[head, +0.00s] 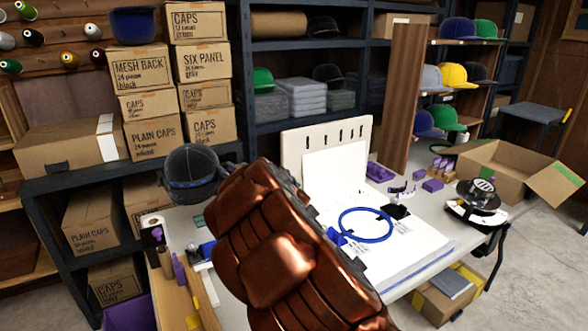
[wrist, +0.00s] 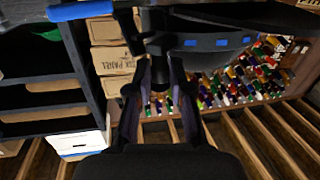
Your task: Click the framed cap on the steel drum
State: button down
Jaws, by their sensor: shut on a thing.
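A dark grey cap (head: 190,168) with a blue strip along its band shows left of my copper-coloured arm in the head view. In the wrist view the dark cap (wrist: 215,22) fills the top, with blue patches on a dark band that looks like its frame (wrist: 220,43). My gripper (wrist: 159,72) is shut on the framed cap at its lower edge. The fingertips are hidden behind my arm in the head view. A round black-and-silver fixture (head: 481,197) sits at the table's right edge. I cannot tell whether it is the steel drum.
A blue hoop (head: 367,225) lies on a white board on the table (head: 437,205). Stacked cartons (head: 152,135) and dark shelving (head: 262,75) stand behind and left. An open carton (head: 515,165) is at the right. Thread spools (wrist: 235,80) line a rack.

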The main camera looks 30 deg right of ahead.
jog(key=s+d+r+n+g+y+p, duration=0.1)
jog(key=s+d+r+y+p, duration=0.1)
jog(key=s+d, duration=0.5)
jog(key=s+d+r+n+g+y+p, duration=0.15)
jog(key=s+d, duration=0.35)
jog(key=s, duration=0.5)
notch_tip(320, 180, down, 10)
jog(key=b, duration=0.6)
jog(key=shift+w+r, duration=0.15)
jog(key=shift+w, duration=0.1)
jog(key=shift+a+m+p, duration=0.15)
jog(key=shift+m+p, duration=0.1)
jog(key=shift+p, duration=0.15)
jog(key=shift+f, duration=0.55)
dwell(0.5)
jog(key=c, duration=1)
grip_release()
jog(key=shift+o, duration=0.2)
